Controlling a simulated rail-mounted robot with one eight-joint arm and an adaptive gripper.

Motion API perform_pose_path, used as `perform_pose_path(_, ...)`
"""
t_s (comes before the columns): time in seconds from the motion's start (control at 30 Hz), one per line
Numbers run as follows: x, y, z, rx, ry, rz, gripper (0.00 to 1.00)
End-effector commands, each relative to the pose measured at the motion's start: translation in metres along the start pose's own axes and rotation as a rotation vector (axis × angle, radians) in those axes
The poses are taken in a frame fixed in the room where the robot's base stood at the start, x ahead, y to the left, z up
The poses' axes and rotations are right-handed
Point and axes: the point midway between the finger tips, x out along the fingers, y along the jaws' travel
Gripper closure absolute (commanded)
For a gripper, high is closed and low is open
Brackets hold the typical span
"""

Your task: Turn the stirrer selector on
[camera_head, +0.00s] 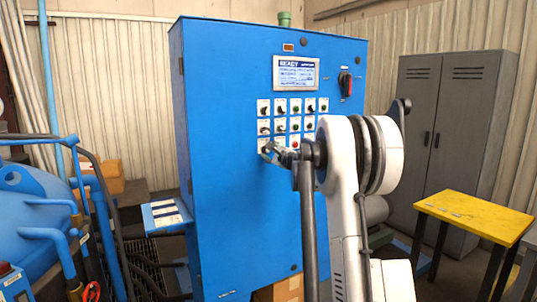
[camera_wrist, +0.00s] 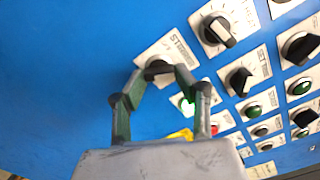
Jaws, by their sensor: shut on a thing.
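The stirrer selector is a dark knob (camera_wrist: 157,66) on a white plate whose partly hidden label starts with "ST" in the wrist view. It sits at the lower left corner of the button grid on the blue control cabinet (camera_head: 222,170). My gripper (camera_wrist: 160,75) is shut on this knob, one finger on each side. The fingers cover much of it, so I cannot tell its exact turn position. In the head view my gripper (camera_head: 268,152) reaches the panel's lowest left plate, and the arm hides part of the grid.
Other selector knobs (camera_wrist: 218,31) and green buttons (camera_wrist: 253,111) sit close to the right of my fingers. The cabinet has a display (camera_head: 296,73) and a red-black main switch (camera_head: 345,83). A yellow table (camera_head: 478,214) and grey lockers (camera_head: 450,130) stand at right.

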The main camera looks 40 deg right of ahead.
Motion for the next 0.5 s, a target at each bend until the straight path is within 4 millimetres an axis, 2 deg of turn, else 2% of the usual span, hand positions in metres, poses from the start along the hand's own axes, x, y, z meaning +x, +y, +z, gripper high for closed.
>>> perform_pose_path(0.5,0.0000,0.0002,0.0001,0.053,0.000,0.000,0.96)
